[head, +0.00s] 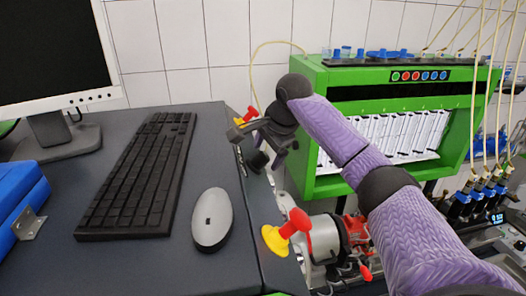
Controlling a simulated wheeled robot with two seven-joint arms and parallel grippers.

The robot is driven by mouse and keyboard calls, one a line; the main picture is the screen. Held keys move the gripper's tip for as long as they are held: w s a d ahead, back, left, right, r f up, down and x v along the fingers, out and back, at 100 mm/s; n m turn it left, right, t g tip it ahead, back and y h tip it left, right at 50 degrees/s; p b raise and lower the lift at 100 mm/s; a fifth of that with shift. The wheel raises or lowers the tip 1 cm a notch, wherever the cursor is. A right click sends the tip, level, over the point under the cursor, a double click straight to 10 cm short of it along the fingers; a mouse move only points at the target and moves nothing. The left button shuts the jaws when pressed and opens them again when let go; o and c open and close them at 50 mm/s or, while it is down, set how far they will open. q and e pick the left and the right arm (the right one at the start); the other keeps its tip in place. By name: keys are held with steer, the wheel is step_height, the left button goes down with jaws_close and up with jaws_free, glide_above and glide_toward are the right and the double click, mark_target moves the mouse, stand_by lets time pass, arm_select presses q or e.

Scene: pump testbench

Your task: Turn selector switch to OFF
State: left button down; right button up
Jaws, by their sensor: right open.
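A red handle on a yellow round base (287,233), which looks like a selector switch, is at the front beside the desk edge. A second red-and-yellow switch (247,116) is farther back, partly hidden by my right gripper. My right gripper (254,148) is open and dark grey, close in front of the far switch. I cannot tell whether it touches it. No OFF marking is readable on either switch. My left gripper is not in view.
A dark desk holds a keyboard (140,175), a grey mouse (212,219) and a monitor (55,60) on the left. A green machine cabinet (390,85) stands behind my right arm. A silver pump or motor (325,240) sits beside the near switch.

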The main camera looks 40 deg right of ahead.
steer(key=x, duration=0.2)
steer(key=shift+w+f, duration=0.25)
steer(key=shift+w, duration=0.1)
steer(key=shift+s, duration=0.2)
steer(key=shift+w, duration=0.15)
jaws_close()
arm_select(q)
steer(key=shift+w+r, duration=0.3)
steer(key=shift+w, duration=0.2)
arm_select(e)
steer(key=n+t+b, duration=0.1)
steer(key=n+t, duration=0.1)
steer(key=n, duration=0.1)
steer(key=shift+t, duration=0.3)
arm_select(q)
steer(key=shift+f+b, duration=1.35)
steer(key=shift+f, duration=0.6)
arm_select(e)
steer(key=shift+n+t+y, duration=0.7)
steer(key=shift+n+t, duration=0.6)
steer(key=shift+n, duration=0.8)
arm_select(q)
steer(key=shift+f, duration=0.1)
arm_select(e)
steer(key=shift+r, duration=0.1)
jaws_free()
